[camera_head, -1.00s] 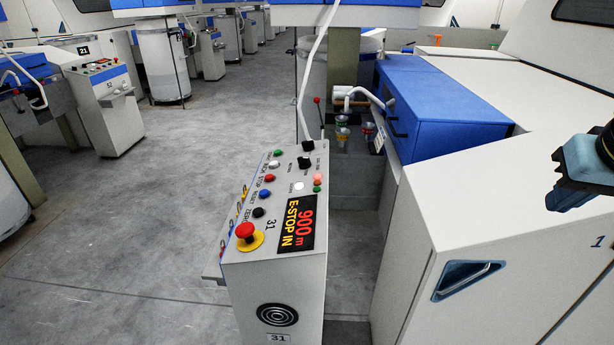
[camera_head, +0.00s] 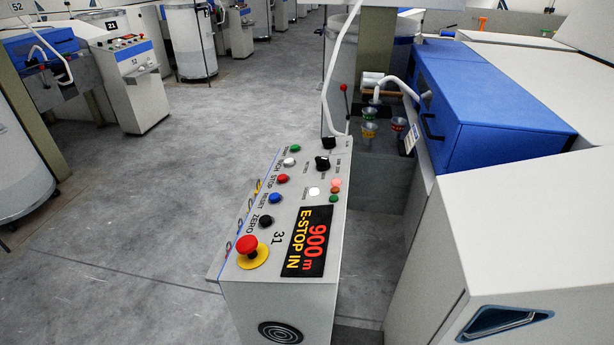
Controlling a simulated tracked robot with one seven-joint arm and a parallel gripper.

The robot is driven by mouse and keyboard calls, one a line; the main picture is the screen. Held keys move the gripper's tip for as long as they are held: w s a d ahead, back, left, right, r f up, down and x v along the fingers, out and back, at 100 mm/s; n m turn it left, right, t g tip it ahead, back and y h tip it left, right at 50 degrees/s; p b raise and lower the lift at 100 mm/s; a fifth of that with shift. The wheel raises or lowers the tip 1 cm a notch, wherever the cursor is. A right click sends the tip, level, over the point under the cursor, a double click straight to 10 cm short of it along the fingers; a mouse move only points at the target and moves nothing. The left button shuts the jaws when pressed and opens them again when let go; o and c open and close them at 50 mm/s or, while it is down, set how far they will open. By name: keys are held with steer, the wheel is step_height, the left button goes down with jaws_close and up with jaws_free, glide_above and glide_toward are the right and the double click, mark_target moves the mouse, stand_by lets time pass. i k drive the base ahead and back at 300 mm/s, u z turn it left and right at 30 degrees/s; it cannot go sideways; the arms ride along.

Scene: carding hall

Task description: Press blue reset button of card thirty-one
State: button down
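The control box of card thirty-one (camera_head: 232,292) stands in the middle foreground, with "31" printed on its sloped top. The blue reset button (camera_head: 275,198) sits in a row along the top's left side, between the red stop button (camera_head: 283,179) and the black zero button (camera_head: 265,221). A red mushroom emergency stop (camera_head: 246,245) on a yellow ring is at the near end. Nothing covers the blue button. My gripper is not in view.
A white machine body (camera_head: 510,235) with a recessed handle and a blue cover (camera_head: 490,105) stand close on the right. Grey floor (camera_head: 150,200) left of the box is clear. Another control box, marked 52 (camera_head: 135,85), stands at the back left.

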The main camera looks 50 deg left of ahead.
mark_target(275, 197)
steer(key=u, duration=0.55)
steer(key=k, duration=1.3)
steer(key=u, duration=0.8)
steer(key=i, duration=1.45)
steer(key=u, duration=0.3)
